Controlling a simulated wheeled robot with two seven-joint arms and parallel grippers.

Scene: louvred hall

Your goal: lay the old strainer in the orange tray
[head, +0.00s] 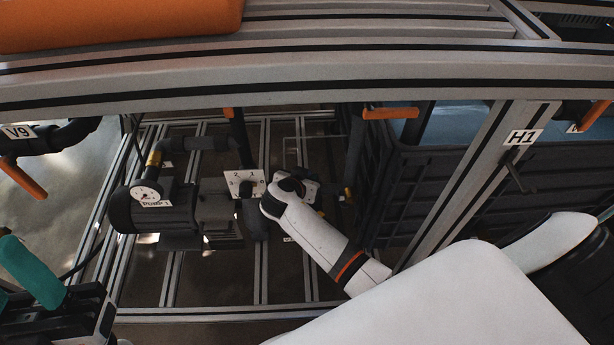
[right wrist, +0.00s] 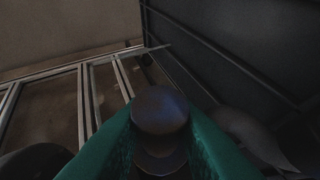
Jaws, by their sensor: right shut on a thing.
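An orange body with a rounded edge, apparently the orange tray (head: 120,24), lies at the top left of the head view above the grey frame. It is cut off, so its inside is hidden. My right arm reaches down under the top rail. In the head view its gripper is hidden behind the wrist. In the right wrist view my right gripper (right wrist: 160,128) is shut on a dark round-topped thing, apparently the old strainer (right wrist: 160,108). Its lower part is hidden between the teal fingers. My left gripper (head: 32,272) shows only partly at the lower left; its opening is unclear.
Pump 1 (head: 152,210) with its gauge and a numbered plate (head: 245,184) stand left of my right wrist. A dark ribbed crate-like wall (head: 425,195) and the H1 post (head: 490,165) are to the right. The grey top rail (head: 300,78) crosses above my arm.

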